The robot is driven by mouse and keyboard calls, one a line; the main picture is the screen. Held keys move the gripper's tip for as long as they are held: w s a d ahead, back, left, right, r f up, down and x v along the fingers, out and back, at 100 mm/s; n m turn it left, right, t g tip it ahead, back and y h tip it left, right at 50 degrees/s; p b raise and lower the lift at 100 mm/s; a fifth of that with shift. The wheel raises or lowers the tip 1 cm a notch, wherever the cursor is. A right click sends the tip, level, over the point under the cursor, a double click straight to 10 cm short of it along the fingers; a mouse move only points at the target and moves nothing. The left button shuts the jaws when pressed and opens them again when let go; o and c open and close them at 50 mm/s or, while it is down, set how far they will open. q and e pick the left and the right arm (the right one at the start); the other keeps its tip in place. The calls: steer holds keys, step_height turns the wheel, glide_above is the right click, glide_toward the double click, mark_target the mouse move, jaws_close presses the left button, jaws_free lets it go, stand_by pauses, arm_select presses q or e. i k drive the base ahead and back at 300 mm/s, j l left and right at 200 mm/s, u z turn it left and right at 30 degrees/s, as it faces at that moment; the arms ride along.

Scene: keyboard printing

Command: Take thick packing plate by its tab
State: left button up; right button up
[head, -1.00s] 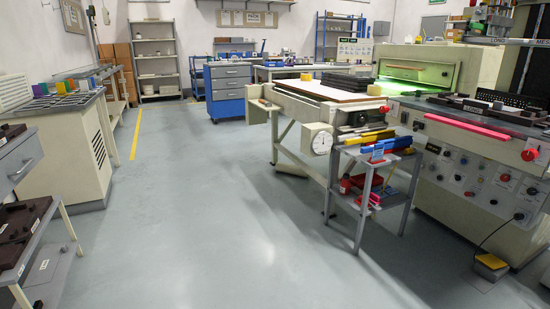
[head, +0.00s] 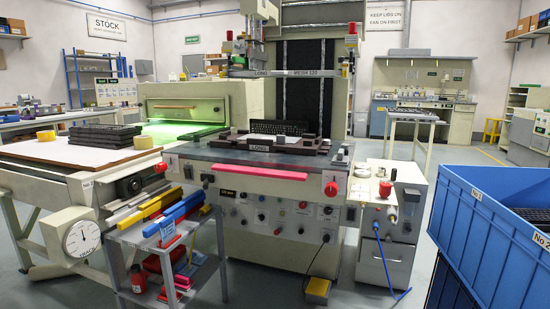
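I cannot make out for sure a thick packing plate or its tab. The machine (head: 262,212) stands in the middle of the head view, with a dark keyboard (head: 281,128) at the back of its bed. In front of the keyboard is a dark fixture (head: 300,146) with small light blocks and a label that seems to read "LONG". Neither of my grippers is in view.
A grey cart (head: 135,255) with yellow and blue bars (head: 180,216) stands front left, beside a table (head: 50,150) with a dial. Blue crates (head: 487,215) fill the right edge.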

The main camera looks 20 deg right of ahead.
mark_target(278, 139)
steer(key=i+l+z, duration=0.3)
steer(key=i+l, duration=0.55)
steer(key=i, duration=0.2)
steer(key=i+l+u, duration=0.55)
steer(key=k+l, duration=0.05)
steer(key=k, duration=0.05)
